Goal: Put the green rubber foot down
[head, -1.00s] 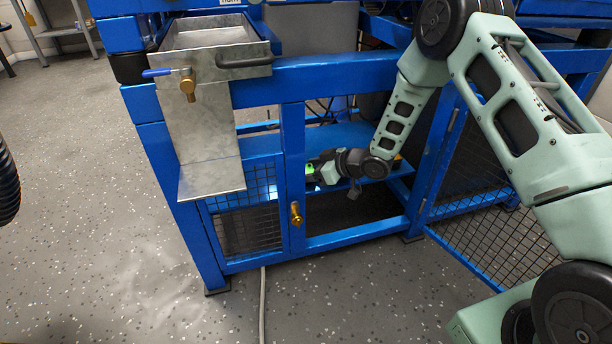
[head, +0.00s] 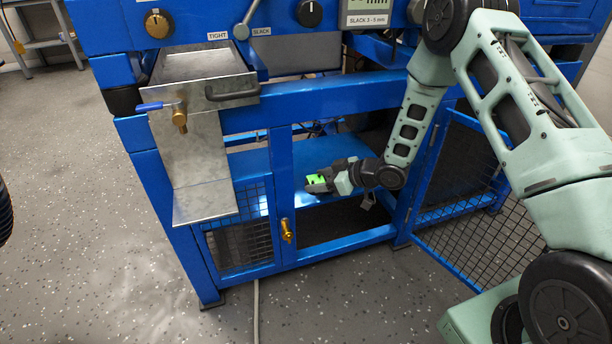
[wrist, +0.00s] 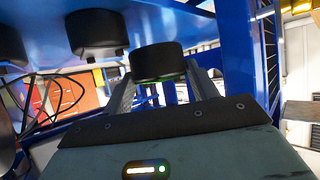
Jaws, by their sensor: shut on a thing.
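My gripper (head: 318,184) is inside the blue frame's lower opening, above the blue shelf, pointing left. It is shut on the green rubber foot (head: 315,179), which shows as a small bright green patch at the fingertips. In the wrist view, a dark round block (wrist: 160,62) sits at the fingertips, with small bits of green below it. I cannot tell from this view how much of it is the foot. The held foot appears raised off the shelf (head: 330,152), but the gap beneath it is hard to judge.
A blue upright post with a brass latch (head: 288,231) stands left of my gripper. An open mesh door (head: 470,220) is at the right. A metal chute (head: 205,200) hangs at the left. In the wrist view, a dark round knob-like part (wrist: 95,33) hangs overhead.

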